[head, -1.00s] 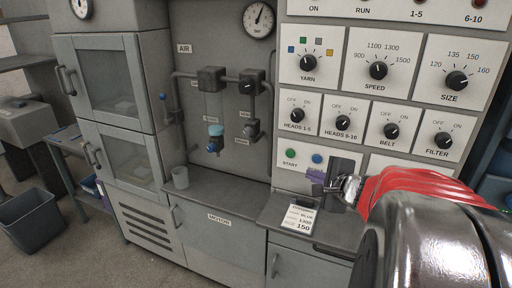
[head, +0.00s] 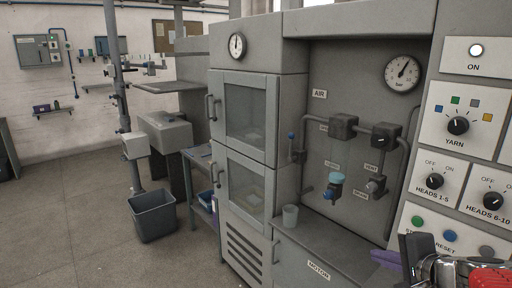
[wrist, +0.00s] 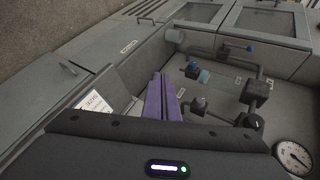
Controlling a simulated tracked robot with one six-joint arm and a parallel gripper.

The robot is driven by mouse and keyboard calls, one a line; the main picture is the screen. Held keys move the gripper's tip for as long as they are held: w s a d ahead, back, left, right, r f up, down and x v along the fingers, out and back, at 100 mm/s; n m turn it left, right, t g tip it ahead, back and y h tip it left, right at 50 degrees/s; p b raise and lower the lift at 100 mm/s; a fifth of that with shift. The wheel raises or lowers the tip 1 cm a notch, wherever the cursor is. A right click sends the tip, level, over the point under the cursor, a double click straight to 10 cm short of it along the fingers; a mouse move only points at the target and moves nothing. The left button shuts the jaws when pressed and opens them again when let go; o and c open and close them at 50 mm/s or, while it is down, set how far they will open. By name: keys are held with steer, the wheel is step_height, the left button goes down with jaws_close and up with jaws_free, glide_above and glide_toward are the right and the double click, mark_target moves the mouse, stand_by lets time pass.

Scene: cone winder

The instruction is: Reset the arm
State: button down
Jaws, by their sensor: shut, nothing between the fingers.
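My gripper (head: 386,258) shows at the lower right of the head view, with purple fingers. My arm beside it is cut off by the frame's lower right corner. In the wrist view the two purple fingers of my gripper (wrist: 160,98) lie side by side, shut, with nothing held. In the head view the fingers are in front of the lower left of the control panel, close to the start button (head: 417,221) and the reset button (head: 450,236). I cannot tell how far they are from the panel.
The air piping (head: 345,128) and a pressure gauge (head: 403,73) are on the recessed back wall. A cup (head: 290,216) stands on the grey ledge. A glass-doored cabinet (head: 246,119) and a grey bin (head: 152,216) are further left. The floor at left is clear.

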steer(key=s+a+f+n+g+y, duration=0.1)
steer(key=s+a+n+g, duration=0.1)
steer(key=s+a+n, duration=0.3)
steer(key=s+a+f+n+g+y, duration=0.1)
steer(key=a+n, duration=0.2)
steer(key=a, duration=0.5)
steer(key=s+a+n+g+h, duration=0.2)
steer(key=s+n+h, duration=0.1)
steer(key=s+n, duration=0.5)
steer(key=shift+s+a+f+n+g+h, duration=0.15)
steer(key=shift+s+f+n+g+h, duration=0.15)
steer(key=shift+s, duration=0.4)
steer(key=c, duration=2.5)
jaws_free()
steer(key=shift+c, duration=0.2)
